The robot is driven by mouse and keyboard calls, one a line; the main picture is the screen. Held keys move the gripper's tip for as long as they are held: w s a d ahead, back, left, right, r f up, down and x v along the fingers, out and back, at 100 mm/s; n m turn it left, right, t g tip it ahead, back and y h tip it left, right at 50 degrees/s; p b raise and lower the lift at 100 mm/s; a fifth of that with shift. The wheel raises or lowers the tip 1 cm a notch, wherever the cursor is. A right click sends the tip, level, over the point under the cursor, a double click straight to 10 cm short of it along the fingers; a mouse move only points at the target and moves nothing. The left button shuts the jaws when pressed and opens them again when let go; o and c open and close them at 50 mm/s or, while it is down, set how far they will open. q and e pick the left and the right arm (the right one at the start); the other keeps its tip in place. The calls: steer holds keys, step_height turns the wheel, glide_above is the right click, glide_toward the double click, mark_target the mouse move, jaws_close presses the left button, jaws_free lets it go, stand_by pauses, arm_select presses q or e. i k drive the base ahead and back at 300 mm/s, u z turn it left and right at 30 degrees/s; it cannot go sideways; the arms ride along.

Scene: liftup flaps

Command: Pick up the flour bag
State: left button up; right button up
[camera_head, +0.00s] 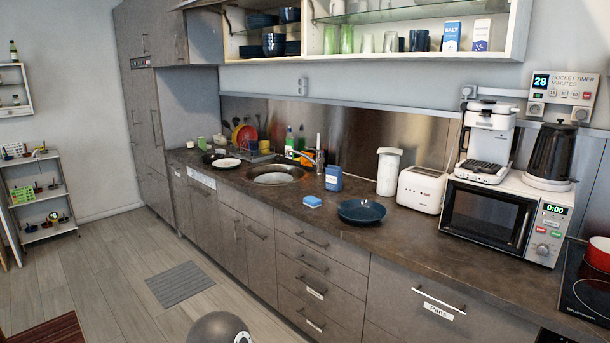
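No label reading flour is legible. A white package with a blue print (482,35) stands upright at the right end of the open upper cabinet (516,35); it could be the flour bag, but I cannot tell. Beside it on the left stands a blue and white box marked salt (451,36). A small blue package (333,178) stands on the counter right of the sink; its label is too small to read. Neither of my grippers is in view.
A coffee machine and a kettle (552,152) stand on the microwave. The floor (110,262) is mostly clear.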

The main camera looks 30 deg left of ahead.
mark_target(333, 173)
steer(key=u, duration=0.45)
steer(key=i, duration=1.5)
steer(key=u, duration=0.95)
steer(key=i, duration=0.6)
steer(key=u, duration=0.1)
steer(key=k, duration=0.9)
steer(key=u, duration=0.2)
steer(key=i, duration=0.9)
steer(key=z, duration=0.1)
